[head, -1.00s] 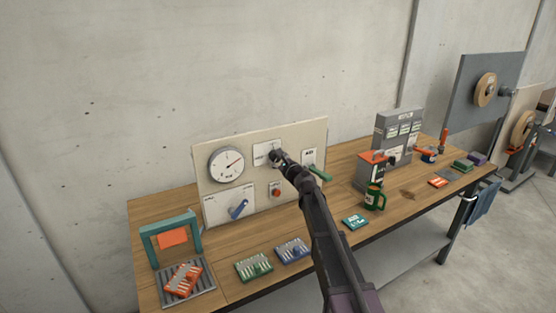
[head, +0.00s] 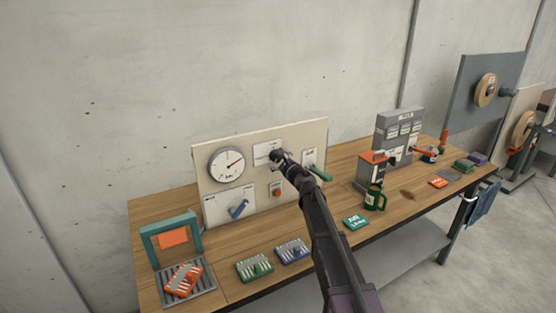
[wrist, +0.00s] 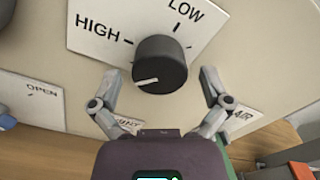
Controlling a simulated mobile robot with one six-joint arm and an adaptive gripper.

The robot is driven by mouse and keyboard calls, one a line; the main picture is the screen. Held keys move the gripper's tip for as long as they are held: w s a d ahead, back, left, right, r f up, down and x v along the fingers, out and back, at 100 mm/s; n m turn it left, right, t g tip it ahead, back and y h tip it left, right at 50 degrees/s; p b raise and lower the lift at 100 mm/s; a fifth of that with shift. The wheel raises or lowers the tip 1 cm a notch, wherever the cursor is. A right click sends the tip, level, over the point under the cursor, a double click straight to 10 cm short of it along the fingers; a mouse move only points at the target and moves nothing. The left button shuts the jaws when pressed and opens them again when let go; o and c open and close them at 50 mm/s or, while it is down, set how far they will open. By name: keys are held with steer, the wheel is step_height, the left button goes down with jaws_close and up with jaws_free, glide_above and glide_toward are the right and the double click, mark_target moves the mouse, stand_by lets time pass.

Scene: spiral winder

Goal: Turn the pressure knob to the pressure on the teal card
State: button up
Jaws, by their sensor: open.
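The pressure knob (wrist: 160,65) is a dark round knob with a white pointer line, on a white plate marked HIGH and LOW. In the wrist view its pointer lies away from both words, toward the lower left. My gripper (wrist: 160,85) is open, with one finger on each side of the knob and a visible gap to both. In the head view my gripper (head: 277,158) is at the panel and hides the knob.
The cream panel (head: 262,136) also carries a blue lever (head: 239,208), an orange button (head: 277,191) and a green handle (head: 320,173). Colored comb-like blocks lie along the front edge.

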steer(key=shift+s+d, duration=0.1)
steer(key=v, duration=1.1)
steer(key=shift+s+d, duration=0.2)
steer(key=shift+s, duration=0.05)
steer(key=shift+s, duration=0.1)
steer(key=s+d+f+n+g+h, duration=0.2)
steer(key=s+d+f+n+g, duration=0.2)
steer(key=s+f+n+g, duration=0.75)
steer(key=s+d+f+n+g+h, duration=0.1)
steer(key=s+d+f+n+h, duration=0.2)
steer(key=s+d, duration=0.4)
steer(key=s+d+f+n+g+h, duration=0.2)
steer(key=s+d+f+n+h, duration=0.2)
steer(key=s+d+n, duration=0.4)
steer(key=s+h, duration=0.1)
steer(key=s, duration=0.3)
steer(key=shift+s+d, duration=0.2)
steer(key=shift+d, duration=0.1)
